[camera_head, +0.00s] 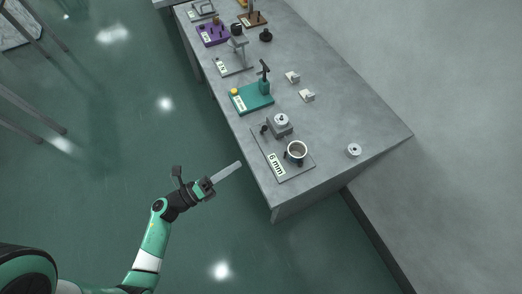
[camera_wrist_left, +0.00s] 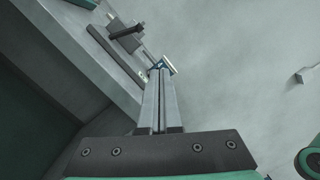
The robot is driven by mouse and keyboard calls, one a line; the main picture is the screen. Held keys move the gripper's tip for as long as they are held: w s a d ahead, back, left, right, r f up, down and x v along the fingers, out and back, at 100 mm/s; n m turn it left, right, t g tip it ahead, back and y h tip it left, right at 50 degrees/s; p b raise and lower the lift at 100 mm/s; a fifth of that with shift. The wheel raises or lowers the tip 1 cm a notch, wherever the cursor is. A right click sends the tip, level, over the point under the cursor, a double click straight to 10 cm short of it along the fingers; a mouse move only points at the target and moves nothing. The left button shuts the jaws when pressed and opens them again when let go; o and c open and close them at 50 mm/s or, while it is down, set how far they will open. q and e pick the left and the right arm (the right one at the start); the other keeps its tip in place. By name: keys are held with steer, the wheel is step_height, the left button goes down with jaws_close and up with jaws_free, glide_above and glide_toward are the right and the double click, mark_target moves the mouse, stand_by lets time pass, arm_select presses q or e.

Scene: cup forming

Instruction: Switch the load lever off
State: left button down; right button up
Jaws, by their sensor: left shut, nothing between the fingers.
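I cannot tell for sure which part is the load lever. A grey block (camera_head: 280,124) with a small dark knob (camera_head: 264,129) at its left stands on the plate marked "6 mm" (camera_head: 291,173). A cup (camera_head: 296,151) stands on the same plate, beside the block. A teal fixture (camera_head: 252,98) with an upright black-topped post (camera_head: 264,72) stands farther along the table. My left gripper (camera_head: 240,164) is shut and empty, off the table's left edge, apart from the plate. In the left wrist view its fingers (camera_wrist_left: 160,72) lie together and partly hide the cup. My right gripper is out of view.
The grey table (camera_head: 348,115) also bears a purple fixture (camera_head: 212,34), two small white blocks (camera_head: 307,95) and a round white piece (camera_head: 353,150). Its right front corner is mostly clear. A wall stands along the right.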

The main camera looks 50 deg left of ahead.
mark_target(253, 159)
arm_select(q)
steer(key=f, duration=0.1)
steer(key=a+f, duration=0.1)
steer(key=s+f+y+b, duration=0.1)
steer(key=shift+a+n, duration=0.2)
steer(key=shift+n, duration=0.2)
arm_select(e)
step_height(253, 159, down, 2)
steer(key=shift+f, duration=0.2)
arm_select(q)
steer(key=shift+w, duration=0.1)
steer(key=w, duration=0.3)
steer(key=w+d+b, duration=0.1)
steer(key=w, duration=0.4)
steer(key=shift+w+d+r+b, duration=0.15)
steer(key=shift+w+r+b, duration=0.25)
steer(key=w, duration=0.1)
steer(key=w+a+r, duration=0.1)
steer(key=w, duration=0.1)
steer(key=shift+w+a+r, duration=0.1)
steer(key=shift+a+r, duration=0.25)
steer(key=shift+w+a+r, duration=0.2)
steer(key=shift+w, duration=0.1)
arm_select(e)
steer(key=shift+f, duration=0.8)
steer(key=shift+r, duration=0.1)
